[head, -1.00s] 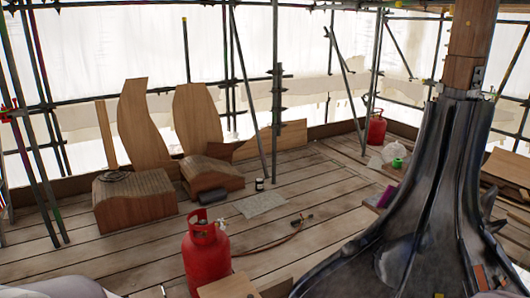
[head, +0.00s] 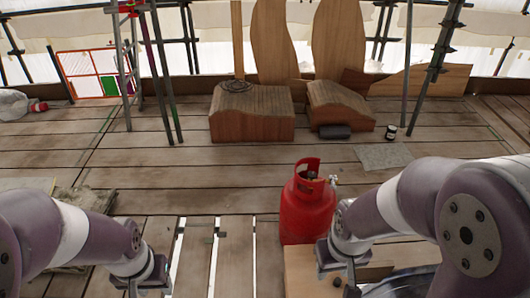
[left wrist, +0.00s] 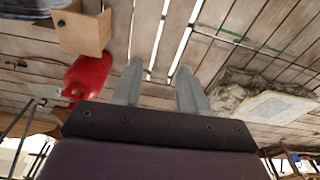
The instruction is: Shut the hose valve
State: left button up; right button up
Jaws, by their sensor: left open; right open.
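A red gas cylinder (head: 307,213) stands upright on the plank deck, with a small pale valve fitting (head: 332,180) at its collar. The cylinder also shows in the left wrist view (left wrist: 88,74). I cannot make out the valve's setting, and no hose is clearly visible now. My left gripper (head: 142,290) is low at the left, well apart from the cylinder. In the left wrist view its two fingers (left wrist: 160,85) are spread with nothing between them. My right gripper (head: 345,287) is at the bottom edge, in front of the cylinder, partly cut off; it is open.
A wooden box (head: 300,270) stands just in front of the cylinder. Carved wooden blocks (head: 252,125) and tall panels stand behind it. Scaffold poles (head: 165,75) rise at the left. A dark roll (head: 335,132) and a grey sheet (head: 384,156) lie on the deck. The left-middle planks are clear.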

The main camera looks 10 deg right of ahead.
aim_at(310, 174)
jog(key=i+j+z, duration=0.2)
jog(key=i+z, duration=0.2)
jog(key=i+j+z, duration=0.3)
jog(key=z, duration=0.15)
jog(key=i+j+z, duration=0.55)
jog(key=j+z, duration=0.3)
jog(key=i+j+z, duration=0.15)
jog(key=j+z, duration=0.15)
jog(key=z, duration=0.15)
jog(key=j+z, duration=0.85)
